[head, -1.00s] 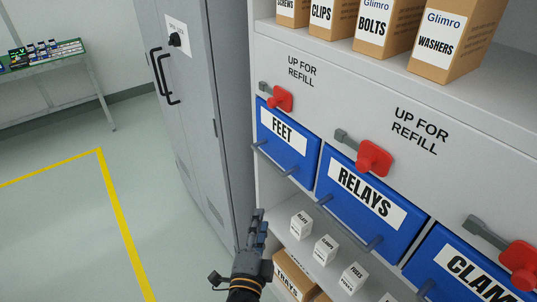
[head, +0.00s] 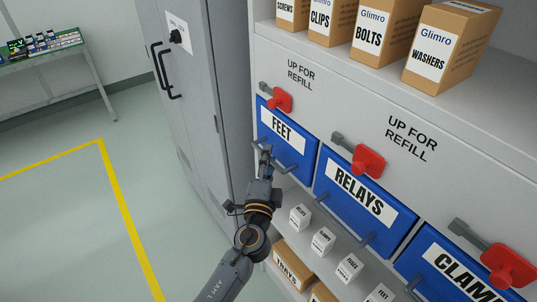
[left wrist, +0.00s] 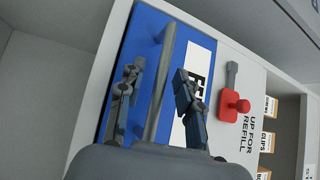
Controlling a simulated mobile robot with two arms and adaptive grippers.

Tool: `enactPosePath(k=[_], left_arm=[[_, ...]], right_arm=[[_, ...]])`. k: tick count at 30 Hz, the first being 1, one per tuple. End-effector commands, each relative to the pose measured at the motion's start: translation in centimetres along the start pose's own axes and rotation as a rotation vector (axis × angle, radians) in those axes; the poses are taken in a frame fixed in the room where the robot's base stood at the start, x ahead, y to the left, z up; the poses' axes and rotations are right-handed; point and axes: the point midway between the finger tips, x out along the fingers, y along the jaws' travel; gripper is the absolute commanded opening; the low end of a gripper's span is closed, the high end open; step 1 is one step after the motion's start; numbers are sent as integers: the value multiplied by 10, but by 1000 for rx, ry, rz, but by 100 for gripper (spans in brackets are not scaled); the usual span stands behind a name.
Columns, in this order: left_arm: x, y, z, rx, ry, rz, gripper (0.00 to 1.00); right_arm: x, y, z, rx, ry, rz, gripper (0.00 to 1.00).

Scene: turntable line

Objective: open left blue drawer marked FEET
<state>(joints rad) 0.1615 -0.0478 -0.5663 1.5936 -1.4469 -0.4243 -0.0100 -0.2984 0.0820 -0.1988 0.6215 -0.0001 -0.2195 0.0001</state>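The blue drawer marked FEET (head: 303,146) is the leftmost in the row and looks shut. Its grey bar handle (left wrist: 165,75) runs lengthwise through the left wrist view, with the blue front (left wrist: 143,38) behind it. My left gripper (head: 265,153) is at the left part of this handle in the head view. In the left wrist view its two fingers (left wrist: 158,72) are spread, one on each side of the bar. Gaps show between bar and fingers; fingertip depth is hard to tell. My right gripper is out of view.
A red latch (head: 279,98) sits above the FEET drawer. The RELAYS drawer (head: 327,190) is to its right. Small white boxes (head: 323,241) stand on the shelf below. A grey locker (head: 210,110) stands close on the left.

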Motion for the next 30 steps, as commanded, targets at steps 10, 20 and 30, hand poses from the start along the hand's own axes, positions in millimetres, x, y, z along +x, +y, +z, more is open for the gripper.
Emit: enactPosePath(k=[10, 20, 30], left_arm=[[7, 0, 0, -1, 0, 0, 35], [7, 0, 0, -1, 0, 1, 0], [5, 0, 7, 1, -1, 1, 0]], right_arm=[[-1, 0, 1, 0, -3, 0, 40], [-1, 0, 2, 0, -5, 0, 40], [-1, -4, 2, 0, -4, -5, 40]])
